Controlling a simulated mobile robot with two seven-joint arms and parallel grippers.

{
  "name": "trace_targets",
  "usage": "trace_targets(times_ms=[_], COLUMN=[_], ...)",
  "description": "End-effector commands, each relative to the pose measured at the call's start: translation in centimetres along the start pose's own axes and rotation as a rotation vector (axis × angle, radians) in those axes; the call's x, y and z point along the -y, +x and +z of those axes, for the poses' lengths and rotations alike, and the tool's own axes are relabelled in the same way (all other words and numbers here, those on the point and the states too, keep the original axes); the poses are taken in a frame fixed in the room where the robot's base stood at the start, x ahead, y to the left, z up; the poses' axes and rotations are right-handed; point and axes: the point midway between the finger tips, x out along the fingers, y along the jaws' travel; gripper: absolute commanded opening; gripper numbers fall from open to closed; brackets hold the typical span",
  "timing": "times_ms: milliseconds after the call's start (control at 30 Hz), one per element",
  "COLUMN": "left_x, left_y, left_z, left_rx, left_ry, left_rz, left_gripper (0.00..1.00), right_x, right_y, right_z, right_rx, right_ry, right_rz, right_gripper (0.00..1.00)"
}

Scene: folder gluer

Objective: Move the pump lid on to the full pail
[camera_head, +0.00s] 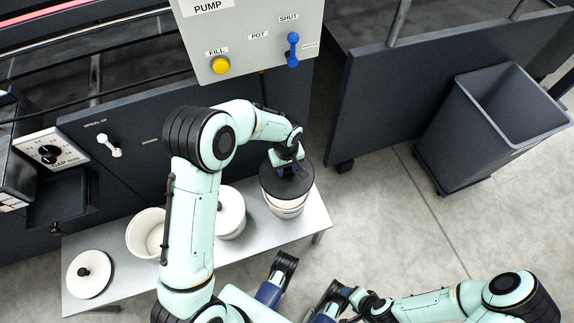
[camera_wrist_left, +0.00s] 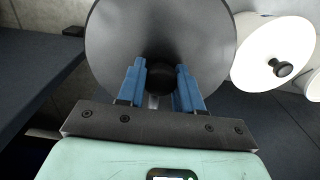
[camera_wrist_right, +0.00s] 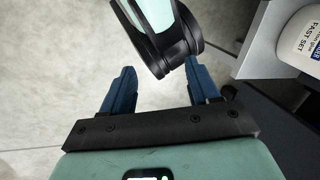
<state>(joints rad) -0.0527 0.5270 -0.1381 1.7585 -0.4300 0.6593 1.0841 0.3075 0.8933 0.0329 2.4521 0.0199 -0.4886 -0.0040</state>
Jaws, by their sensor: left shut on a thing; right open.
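My left gripper (camera_head: 287,164) is shut on the black knob (camera_wrist_left: 161,76) of a dark grey round lid (camera_head: 288,184). The lid covers the top of the rightmost white pail (camera_head: 287,210), and part of the pail's pale rim shows below it. I cannot tell whether the lid rests on the pail or hangs just above it. The pail's contents are hidden. In the left wrist view the lid (camera_wrist_left: 115,45) fills the upper middle. My right gripper (camera_wrist_right: 160,82) is open and empty over the floor, away from the pails.
A white-lidded pail (camera_head: 230,207) and an open white pail (camera_head: 148,228) stand left on the grey bench (camera_head: 262,236). A loose white lid (camera_head: 89,285) lies at its left end. The pump box (camera_head: 243,25) hangs behind; a grey bin (camera_head: 480,130) stands right.

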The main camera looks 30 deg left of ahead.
Motion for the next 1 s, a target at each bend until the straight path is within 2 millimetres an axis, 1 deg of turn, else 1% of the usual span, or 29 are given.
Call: trace_targets(times_ms=[33,700,800,1000], left_x=[0.0,0.0,0.0,0.0], left_y=[0.6,5.5,6.4,8.4], left_z=[0.0,0.0,0.0,0.0], left_rx=[0.0,0.0,0.001,0.001], left_ry=[0.0,0.0,0.0,0.0], left_rz=[0.0,0.0,-0.001,-0.001], left_gripper=[0.0,0.0,0.0,0.0], right_x=[-0.2,-1.6,-1.9,-2.9], right_y=[0.5,3.7,4.3,5.8], right_z=[-0.4,-6.2,-6.9,-7.6], right_rx=[-0.011,-0.169,-0.186,-0.2], right_ry=[0.002,0.014,0.016,0.027], right_rz=[0.001,0.01,0.013,0.027], right_gripper=[0.6,0.6,0.6,0.6])
